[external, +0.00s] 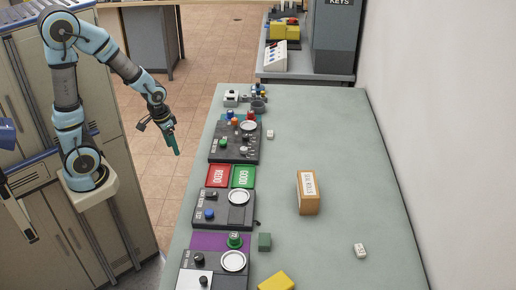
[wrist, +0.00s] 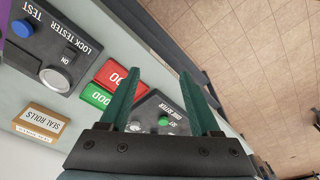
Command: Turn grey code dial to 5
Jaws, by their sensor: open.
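The dark code setter box (external: 229,155) sits on the long bench, with a green button (external: 222,142) and a round white plate (external: 248,125). My gripper (external: 174,146) has green fingers and hangs in the air left of the bench, apart from the box. In the wrist view my gripper (wrist: 158,76) is open and empty.
Red (external: 218,176) and green (external: 243,177) trays lie in front of the box. The lock tester (external: 224,212) stands nearer the camera. A seal rolls carton (external: 309,204) stands mid-bench. Cabinets (external: 110,170) stand at the left. The bench's right side is mostly clear.

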